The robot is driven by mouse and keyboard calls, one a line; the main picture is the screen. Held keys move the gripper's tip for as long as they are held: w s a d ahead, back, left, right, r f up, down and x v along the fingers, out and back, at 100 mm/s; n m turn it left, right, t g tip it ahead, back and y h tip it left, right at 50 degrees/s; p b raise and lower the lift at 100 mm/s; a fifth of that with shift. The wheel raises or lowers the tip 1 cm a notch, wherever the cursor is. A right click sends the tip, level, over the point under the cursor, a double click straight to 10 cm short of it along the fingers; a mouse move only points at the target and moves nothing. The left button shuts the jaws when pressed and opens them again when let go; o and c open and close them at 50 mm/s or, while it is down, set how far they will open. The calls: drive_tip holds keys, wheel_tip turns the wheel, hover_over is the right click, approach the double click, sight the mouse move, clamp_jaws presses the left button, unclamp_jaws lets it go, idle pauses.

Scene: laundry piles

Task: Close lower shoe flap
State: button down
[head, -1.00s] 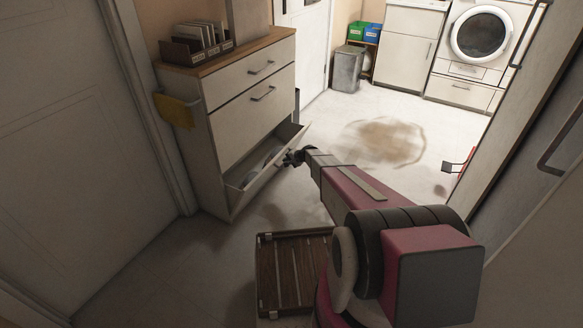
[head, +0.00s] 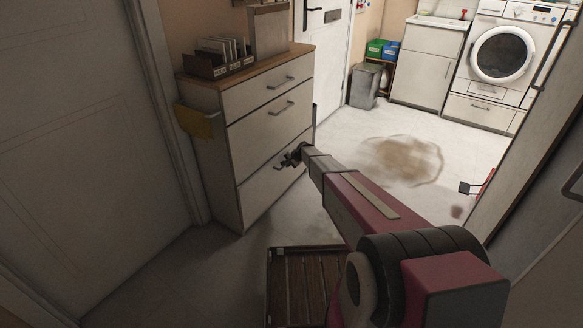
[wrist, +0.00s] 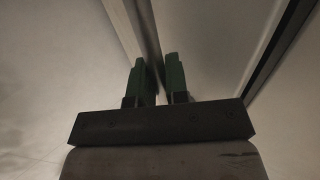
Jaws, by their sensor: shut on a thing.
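The white shoe cabinet (head: 222,150) with a wooden top stands against the wall, left of centre in the head view. Its lower shoe flap (head: 258,196) sits upright, about flush with the front, and no opening shows above it. My gripper (head: 290,157) is at the flap's upper edge, where its handle is. In the wrist view, the green fingers of my gripper (wrist: 159,80) are close together on a thin part, apparently the handle.
A slatted wooden piece (head: 300,285) lies on the floor in front of the cabinet, beside my arm. A yellow cloth (head: 195,122) hangs on the cabinet's left side. A brown stain (head: 405,160) marks the open floor. A washing machine (head: 500,55) stands at the back right.

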drive_tip(key=shift+w+a+r, duration=0.15)
drive_tip(key=shift+w+a, duration=0.25)
drive_tip(key=shift+a, duration=0.15)
drive_tip(key=shift+w+a, duration=0.1)
drive_tip(key=c, duration=1.1)
unclamp_jaws()
drive_tip(key=shift+c, duration=0.2)
drive_tip(key=v, duration=1.1)
drive_tip(key=shift+a, duration=0.1)
